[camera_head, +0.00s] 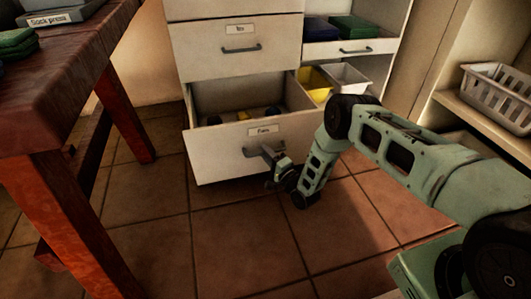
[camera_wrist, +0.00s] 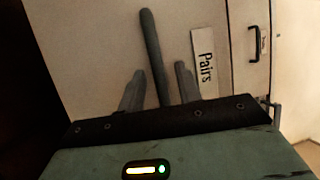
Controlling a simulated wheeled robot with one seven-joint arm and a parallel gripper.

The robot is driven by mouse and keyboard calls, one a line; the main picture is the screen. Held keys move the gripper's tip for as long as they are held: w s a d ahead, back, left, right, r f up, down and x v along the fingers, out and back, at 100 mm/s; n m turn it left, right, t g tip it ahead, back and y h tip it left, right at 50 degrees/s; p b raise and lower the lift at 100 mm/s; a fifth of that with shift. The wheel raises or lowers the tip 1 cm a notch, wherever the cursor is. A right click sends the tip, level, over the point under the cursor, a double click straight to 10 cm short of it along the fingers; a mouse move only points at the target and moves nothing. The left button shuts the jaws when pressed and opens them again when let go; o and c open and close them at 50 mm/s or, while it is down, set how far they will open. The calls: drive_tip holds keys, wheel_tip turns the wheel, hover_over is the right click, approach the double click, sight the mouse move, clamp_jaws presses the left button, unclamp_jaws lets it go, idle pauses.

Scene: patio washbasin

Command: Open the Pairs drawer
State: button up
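The Pairs drawer (camera_head: 225,152) is the low drawer of the white cabinet and is pulled well out; its inside shows from above. Its front bears a "Pairs" label (camera_head: 265,131), which also shows in the wrist view (camera_wrist: 204,62). The grey bar handle (camera_head: 252,151) is partly hidden by my gripper (camera_head: 272,163) in the head view. In the wrist view the handle (camera_wrist: 152,45) runs between the two fingers of my gripper (camera_wrist: 159,68). A gap shows on each side of the bar, so the fingers are apart and not clamped on it.
A closed drawer (camera_head: 238,47) is above. Yellow (camera_head: 313,80) and white (camera_head: 348,77) bins stand to the right. A wooden table (camera_head: 75,95) stands at left, a basket (camera_head: 498,95) on a shelf at right. Tiled floor before the drawer is clear.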

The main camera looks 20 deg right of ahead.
drive_tip(key=p+v, duration=0.5)
drive_tip(key=v, duration=1.1)
drive_tip(key=shift+s+p, duration=0.35)
drive_tip(key=shift+w+d, duration=0.1)
drive_tip(key=w+a+r+n+g+p, duration=0.1)
drive_tip(key=w+a+r+n+g, duration=0.3)
drive_tip(key=w+a+r, duration=0.3)
drive_tip(key=w+a+r+n+g, duration=0.3)
drive_tip(key=w+a+r+n, duration=0.15)
drive_tip(key=r, duration=0.45)
drive_tip(key=s+a+r+n+g+h, duration=0.2)
drive_tip(key=s+a+r+n+g, duration=0.35)
drive_tip(key=r, duration=0.65)
drive_tip(key=s+d+r+n+g+h+p, duration=0.15)
drive_tip(key=s+r, duration=0.35)
drive_tip(key=s, duration=0.7)
drive_tip(key=s+d+r+n+g+h+b, duration=0.1)
drive_tip(key=s+d+r+n+g+h, duration=0.3)
drive_tip(key=s, duration=0.7)
drive_tip(key=s+a+r+n+y+p, duration=0.1)
drive_tip(key=s+r, duration=0.5)
drive_tip(key=s, duration=0.6)
wheel_tip(320, 180, up, 38)
drive_tip(key=p, duration=3.8)
drive_tip(key=shift+s+d+h, duration=0.2)
drive_tip(key=shift+h, duration=0.15)
